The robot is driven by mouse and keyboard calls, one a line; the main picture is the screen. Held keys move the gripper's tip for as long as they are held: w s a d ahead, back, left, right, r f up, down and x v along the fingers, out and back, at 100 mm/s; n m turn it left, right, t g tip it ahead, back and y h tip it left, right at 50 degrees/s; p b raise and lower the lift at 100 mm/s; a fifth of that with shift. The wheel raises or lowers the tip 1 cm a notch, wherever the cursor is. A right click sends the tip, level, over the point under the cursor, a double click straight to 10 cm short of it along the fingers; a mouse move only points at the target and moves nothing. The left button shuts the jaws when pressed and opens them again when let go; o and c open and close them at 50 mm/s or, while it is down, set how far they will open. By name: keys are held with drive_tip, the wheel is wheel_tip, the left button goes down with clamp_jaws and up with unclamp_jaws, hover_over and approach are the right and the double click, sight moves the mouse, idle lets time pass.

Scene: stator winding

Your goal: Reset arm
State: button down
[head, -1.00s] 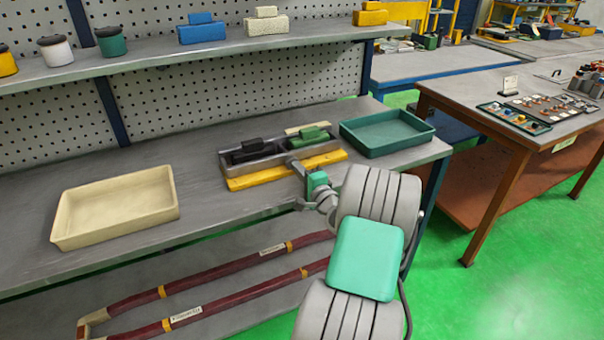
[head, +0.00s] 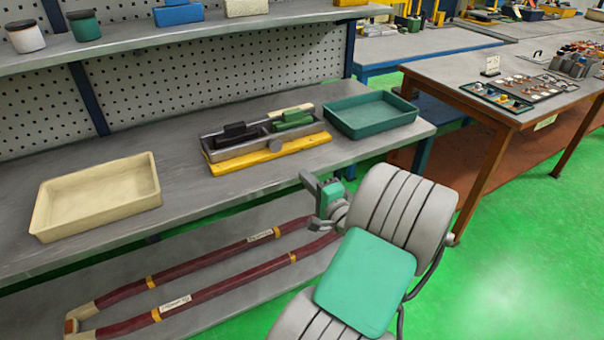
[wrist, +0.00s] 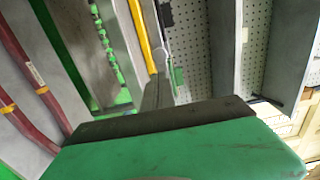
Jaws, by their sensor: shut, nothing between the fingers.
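My gripper (head: 312,186) is shut and empty. It hangs in the air in front of the bench's front edge, below and apart from the grey metal fixture (head: 276,146) on its yellow base. Black and green blocks sit in that fixture. In the wrist view the shut fingers (wrist: 158,92) point toward the bench, with a yellow strip and pegboard beyond them. My arm's grey and green links show at the lower middle of the head view.
A beige tray (head: 40,222) and a green tray (head: 340,122) stand empty on the bench. Maroon coils (head: 200,262) lie on the lower shelf. A brown-framed table (head: 450,78) with small parts stands at right. The green floor (head: 520,240) is clear.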

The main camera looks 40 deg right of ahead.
drive_tip(key=w+a+n+g+y+p, duration=0.2)
drive_tip(key=w+a+n+g+y, duration=0.15)
drive_tip(key=a+n, duration=0.6)
drive_tip(key=w+a+n+g+y+p, duration=0.3)
drive_tip(key=a+n+g+y, duration=0.1)
drive_tip(key=a, duration=1)
drive_tip(key=s+a+r+n+g+h+p, duration=0.1)
drive_tip(key=s+a+r+n+g+p, duration=0.1)
drive_tip(key=s+a, duration=0.3)
drive_tip(key=s+a+r+n+g+h+p, duration=0.2)
drive_tip(key=s+a+r+n+g, duration=0.2)
drive_tip(key=s, duration=0.4)
drive_tip(key=shift+s+a+r+n+g, duration=0.2)
drive_tip(key=shift+s+a+n+g, duration=0.25)
drive_tip(key=shift+n, duration=0.3)
drive_tip(key=shift+h, duration=0.25)
